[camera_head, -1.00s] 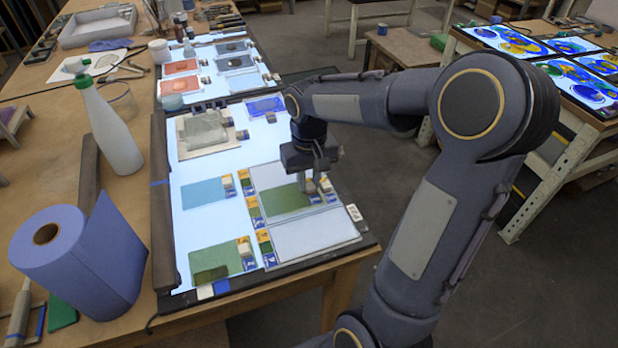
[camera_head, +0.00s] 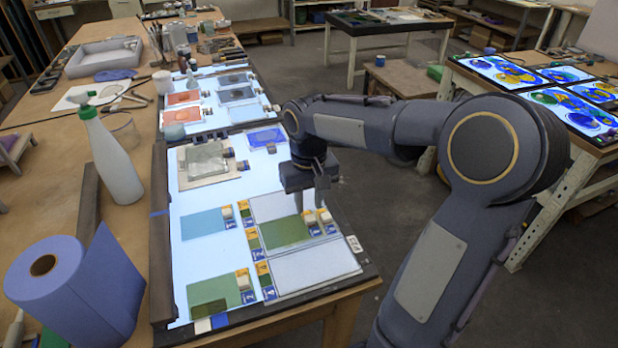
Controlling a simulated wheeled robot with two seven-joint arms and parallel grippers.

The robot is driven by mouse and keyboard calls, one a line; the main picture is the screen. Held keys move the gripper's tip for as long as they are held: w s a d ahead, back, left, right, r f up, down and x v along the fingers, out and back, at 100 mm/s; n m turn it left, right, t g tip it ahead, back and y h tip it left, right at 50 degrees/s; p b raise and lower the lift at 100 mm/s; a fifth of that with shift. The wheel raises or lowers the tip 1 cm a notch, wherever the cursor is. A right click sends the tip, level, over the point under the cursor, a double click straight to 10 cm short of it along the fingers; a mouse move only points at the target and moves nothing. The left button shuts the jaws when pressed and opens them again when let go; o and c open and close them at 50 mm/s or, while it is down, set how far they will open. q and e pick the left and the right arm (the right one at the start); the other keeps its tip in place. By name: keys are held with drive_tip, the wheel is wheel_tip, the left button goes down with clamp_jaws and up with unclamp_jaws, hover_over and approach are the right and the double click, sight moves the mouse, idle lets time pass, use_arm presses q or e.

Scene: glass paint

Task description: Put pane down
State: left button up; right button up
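A green glass pane (camera_head: 288,232) lies flat on the light table (camera_head: 182,240), in the middle slot of the right-hand column, between two pale slots. Two small pale blocks (camera_head: 325,215) with blue-and-yellow labels sit at its right end. My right gripper (camera_head: 318,200) points down over the far right part of this pane, close above the blocks. No pane shows between its fingers, but their gap is not clear. My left gripper is out of view.
A blue pane (camera_head: 203,221) and another green pane (camera_head: 215,293) lie to the left, with small blocks beside them. A blue paper roll (camera_head: 75,285) and a white spray bottle (camera_head: 112,155) stand left of the light table.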

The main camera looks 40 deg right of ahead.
wheel_tip(320, 180, up, 8)
drive_tip(key=s+a+f+n+t+y, duration=0.1)
drive_tip(key=s+a+f+t+y, duration=0.1)
drive_tip(key=s+a, duration=0.4)
drive_tip(key=s+a+f+n+t+y, duration=0.1)
drive_tip(key=s+a+f+t, duration=0.2)
drive_tip(key=s, duration=0.6)
drive_tip(key=a+f, duration=0.2)
drive_tip(key=a, duration=0.1)
drive_tip(key=shift+s+a+t+y, duration=0.15)
drive_tip(key=shift+s+t+y, duration=0.15)
drive_tip(key=shift+y, duration=0.1)
